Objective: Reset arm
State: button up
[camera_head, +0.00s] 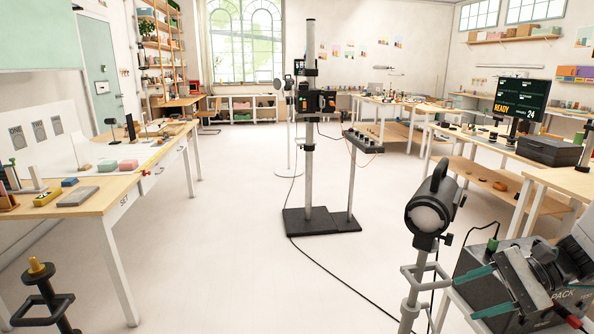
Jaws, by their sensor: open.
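My gripper (470,297) shows at the lower right, with two teal fingers pointing left. The fingers are apart and I see nothing held between them. Behind them in the picture is a dark case (482,256) marked "PACK", partly hidden by my arm. I cannot tell whether the fingers touch it.
A studio lamp (432,208) on a stand is just left of my gripper. A left table (100,205) holds small blocks. A post on a black base (318,221) stands mid-floor, with a cable running forward. Right benches (487,142) carry a monitor (519,101). Floor left of centre is clear.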

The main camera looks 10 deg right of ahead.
jog(key=s+a+r+n+g+h, duration=0.1)
jog(key=s+a+r+n+h, duration=0.9)
jog(key=s+a+n+h, duration=0.2)
jog(key=shift+s+a+n, duration=0.35)
jog(key=shift+s+n, duration=0.25)
jog(key=shift+n, duration=0.2)
